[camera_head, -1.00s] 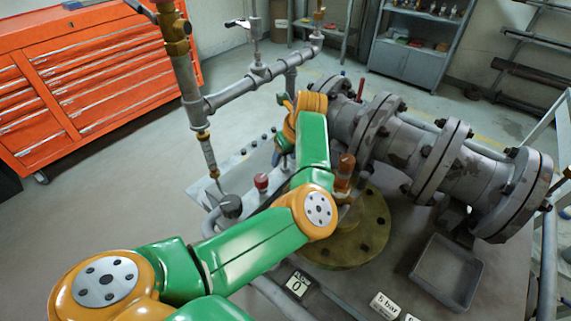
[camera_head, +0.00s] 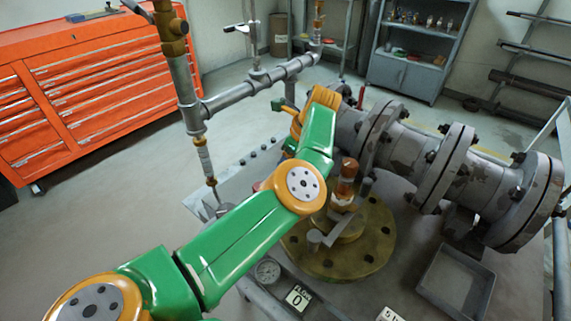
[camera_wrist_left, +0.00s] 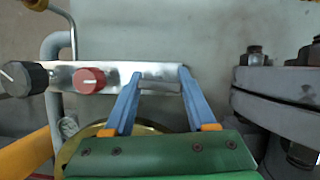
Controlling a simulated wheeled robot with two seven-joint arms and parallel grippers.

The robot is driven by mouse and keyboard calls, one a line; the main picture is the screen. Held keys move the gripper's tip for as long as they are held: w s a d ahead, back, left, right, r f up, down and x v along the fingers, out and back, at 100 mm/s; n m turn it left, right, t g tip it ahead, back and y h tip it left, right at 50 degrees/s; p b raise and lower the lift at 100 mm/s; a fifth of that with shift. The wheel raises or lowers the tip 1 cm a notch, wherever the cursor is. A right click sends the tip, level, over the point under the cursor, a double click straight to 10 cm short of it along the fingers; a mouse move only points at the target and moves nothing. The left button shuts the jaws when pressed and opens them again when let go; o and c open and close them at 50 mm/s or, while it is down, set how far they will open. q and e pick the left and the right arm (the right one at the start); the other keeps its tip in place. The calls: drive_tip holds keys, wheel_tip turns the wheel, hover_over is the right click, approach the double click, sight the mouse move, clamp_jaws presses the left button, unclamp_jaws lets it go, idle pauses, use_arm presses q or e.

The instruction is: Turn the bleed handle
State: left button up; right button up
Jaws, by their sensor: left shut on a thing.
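My left gripper (camera_wrist_left: 160,77) has blue fingers in the left wrist view. They are shut on a short grey bar (camera_wrist_left: 160,86), one finger at each end, in front of a pale metal block. The bar looks like the bleed handle, but I cannot be sure. In the head view my green and orange left arm reaches over the bench to the gate valve and hides the fingers and bar. The red knob (camera_wrist_left: 90,80) and black knob (camera_wrist_left: 24,78) sit left of the fingers. My right gripper is not in view.
The grey flanged pipe (camera_head: 462,165) runs along the right. A brass flange (camera_head: 370,250) with an upright stem stands mid-bench. A pipe stand (camera_head: 190,110) rises at left. A tray (camera_head: 455,280) is at lower right. An orange tool chest (camera_head: 90,75) stands behind.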

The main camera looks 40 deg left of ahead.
use_arm(q)
drive_tip(key=o, duration=1.4)
drive_tip(key=shift+c, duration=0.2)
drive_tip(key=v, duration=0.7)
